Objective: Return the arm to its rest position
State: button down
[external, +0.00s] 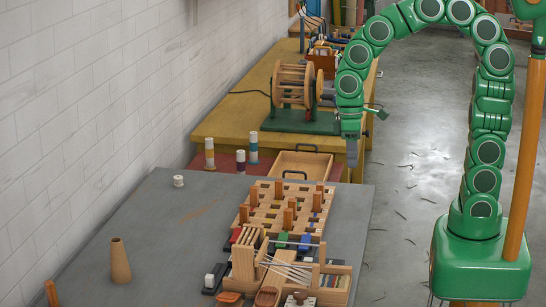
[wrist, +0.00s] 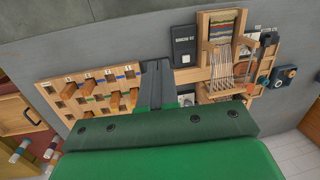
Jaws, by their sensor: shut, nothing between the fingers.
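My green arm arches over from its base at the right in the external view. My gripper (external: 352,152) hangs pointing down past the far right edge of the grey table (external: 195,225), above floor level and near an open wooden drawer. In the wrist view my gripper (wrist: 157,68) is shut, with its dark fingers together and nothing between them. Behind it in that view lie a wooden peg board (wrist: 75,90) and a small loom (wrist: 222,35).
The peg board (external: 262,208) and loom (external: 285,270) stand on the grey table. A wooden drawer (external: 300,163) is beyond it. A wooden winder (external: 293,85) stands on the yellow bench (external: 225,125). A tan cone (external: 120,262) stands at left. Open floor lies between table and base.

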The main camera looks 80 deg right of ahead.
jog(key=s+d+r, duration=0.1)
jog(key=s+d, duration=0.1)
jog(key=s, duration=0.8)
jog(key=s+d+r+h, duration=0.1)
jog(key=s, duration=0.8)
jog(key=shift+s+d+m+g+h, duration=0.3)
jog(key=shift+s+d+g, duration=0.1)
